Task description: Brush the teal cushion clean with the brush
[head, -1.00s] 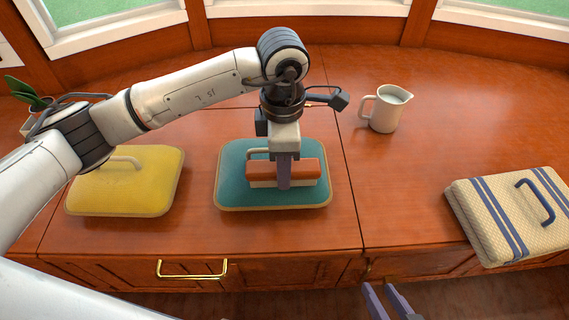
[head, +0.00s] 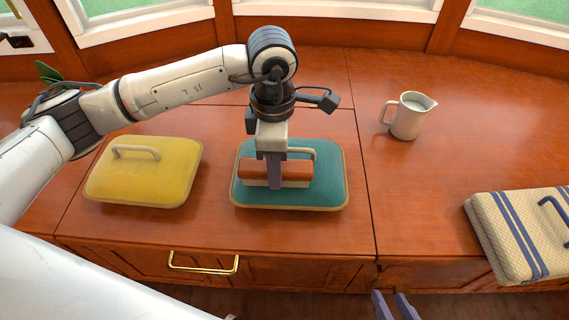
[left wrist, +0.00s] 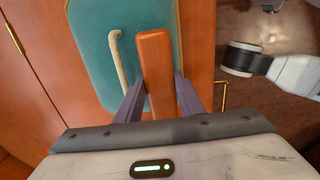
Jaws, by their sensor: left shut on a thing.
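The teal cushion (head: 332,185) lies flat on the wooden counter, with a beige edge and a pale handle. It also shows in the left wrist view (left wrist: 96,52). My left gripper (head: 275,186) is shut on the brush (head: 297,169), an orange-brown block with a pale underside. The brush is over the left and middle part of the cushion; whether it touches the cloth I cannot tell. In the left wrist view the brush (left wrist: 154,62) sits between the two fingers. My right gripper (head: 394,305) is low at the bottom edge, empty, its fingers apart.
A yellow cushion (head: 165,178) lies to the left on the counter (head: 390,190). A white pitcher (head: 408,118) stands at the back right. A cream cushion with blue stripes (head: 490,235) lies at the right. The counter between the teal and striped cushions is clear.

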